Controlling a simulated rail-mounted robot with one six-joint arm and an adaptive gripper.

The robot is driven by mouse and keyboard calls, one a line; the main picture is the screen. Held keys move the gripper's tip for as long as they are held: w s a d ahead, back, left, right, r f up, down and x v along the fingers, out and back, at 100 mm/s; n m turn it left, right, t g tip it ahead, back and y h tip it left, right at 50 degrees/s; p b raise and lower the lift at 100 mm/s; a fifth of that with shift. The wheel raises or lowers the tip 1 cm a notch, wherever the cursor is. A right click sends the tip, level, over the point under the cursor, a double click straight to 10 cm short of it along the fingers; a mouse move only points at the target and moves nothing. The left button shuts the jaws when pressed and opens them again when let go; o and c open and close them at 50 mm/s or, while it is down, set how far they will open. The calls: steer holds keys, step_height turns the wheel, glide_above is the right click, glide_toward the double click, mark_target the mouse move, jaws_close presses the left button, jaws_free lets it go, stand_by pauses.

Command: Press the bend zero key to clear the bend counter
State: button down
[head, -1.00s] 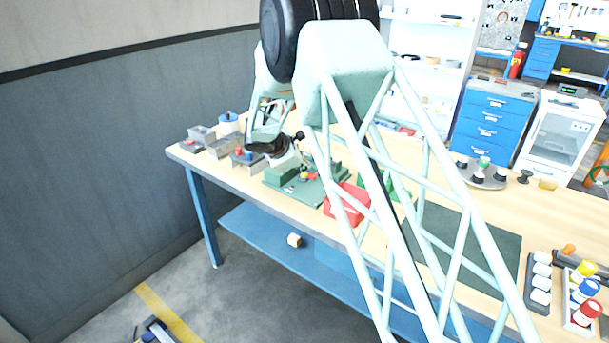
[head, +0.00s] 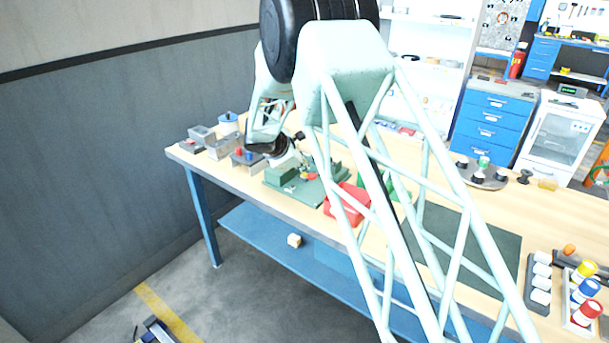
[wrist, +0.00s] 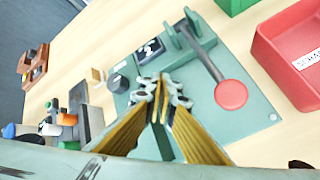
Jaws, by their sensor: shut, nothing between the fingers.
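A green bending plate (wrist: 205,125) lies on the bench and also shows in the head view (head: 318,192). On it, the wrist view shows a small dark box with a light face (wrist: 149,50), which looks like the counter. A dark round knob or key (wrist: 118,83) sits at the plate's left edge. A grey lever ends in a red round knob (wrist: 231,94). I cannot read any label marking the bend zero key. My gripper (wrist: 161,84) is shut and empty, its tips over the plate between the dark key and red knob. It covers part of the plate.
A red bin (wrist: 290,55) stands right of the plate, with a green bin (wrist: 233,4) beyond. Left are a grey block with coloured parts (wrist: 88,112) and a brown holder (wrist: 36,65). A small wooden block (wrist: 97,75) lies near the dark key.

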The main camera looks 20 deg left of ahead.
mark_target(305, 174)
steer(key=shift+f+b, duration=0.9)
steer(key=shift+b, duration=0.05)
stand_by(1.3)
steer(key=shift+r, duration=0.1)
stand_by(0.3)
steer(key=shift+r+p, duration=0.4)
steer(key=shift+r, duration=0.35)
steer(key=shift+r, duration=0.15)
steer(key=shift+r+p, duration=1.3)
steer(key=shift+r, duration=1.1)
